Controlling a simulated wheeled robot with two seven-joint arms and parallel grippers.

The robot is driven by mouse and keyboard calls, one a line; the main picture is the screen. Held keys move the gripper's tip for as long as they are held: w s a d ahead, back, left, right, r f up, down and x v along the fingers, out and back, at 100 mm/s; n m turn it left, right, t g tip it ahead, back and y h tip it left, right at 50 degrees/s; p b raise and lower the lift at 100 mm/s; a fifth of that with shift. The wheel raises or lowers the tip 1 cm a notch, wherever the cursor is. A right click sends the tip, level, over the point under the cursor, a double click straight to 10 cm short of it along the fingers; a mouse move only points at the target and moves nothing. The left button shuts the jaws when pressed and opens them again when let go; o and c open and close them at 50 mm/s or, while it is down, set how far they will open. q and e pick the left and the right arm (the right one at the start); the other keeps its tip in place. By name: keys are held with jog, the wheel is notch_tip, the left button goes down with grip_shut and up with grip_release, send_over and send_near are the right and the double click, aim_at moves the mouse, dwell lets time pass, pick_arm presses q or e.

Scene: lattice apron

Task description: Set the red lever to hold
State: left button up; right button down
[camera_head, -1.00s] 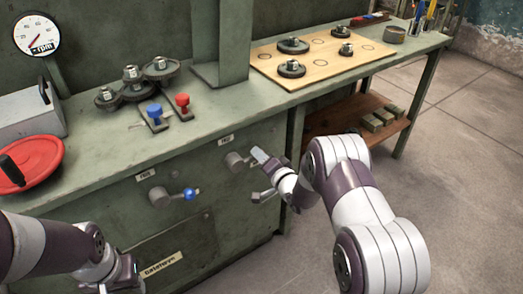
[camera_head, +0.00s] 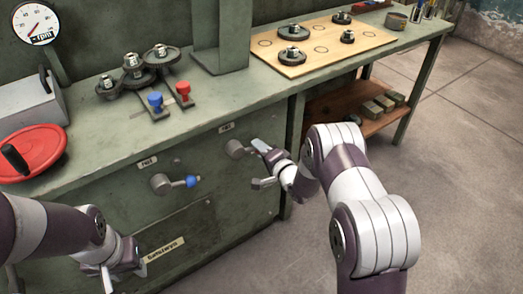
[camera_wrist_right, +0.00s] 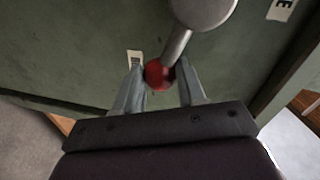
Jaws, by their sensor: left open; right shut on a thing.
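The red lever's ball knob (camera_wrist_right: 159,75) sits between the fingers of my right gripper (camera_wrist_right: 160,85) in the right wrist view. Its grey shaft runs up to a round grey hub (camera_wrist_right: 203,8). In the head view the hub (camera_head: 236,149) is on the green cabinet front, and my right gripper (camera_head: 264,165) is just right of it, shut on the knob. The knob is hidden there by the gripper. The small labels by the lever are too small to read for certain. My left gripper (camera_head: 122,272) is open and empty at lower left, low before the cabinet.
A blue-knobbed lever (camera_head: 192,181) is on the same front, to the left. A gauge (camera_head: 36,24) shows at upper left.

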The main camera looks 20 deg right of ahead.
jog(key=c, duration=0.9)
grip_release()
jog(key=shift+s+a+f, duration=0.1)
jog(key=shift+s+f, duration=0.1)
jog(key=shift+f, duration=0.1)
jog(key=shift+c, duration=0.2)
jog(key=shift+o, duration=1.3)
jog(key=shift+w+r, duration=0.1)
jog(key=shift+r, duration=0.05)
jog(key=p+v, duration=0.3)
jog(key=v, duration=0.9)
jog(key=shift+s, duration=0.35)
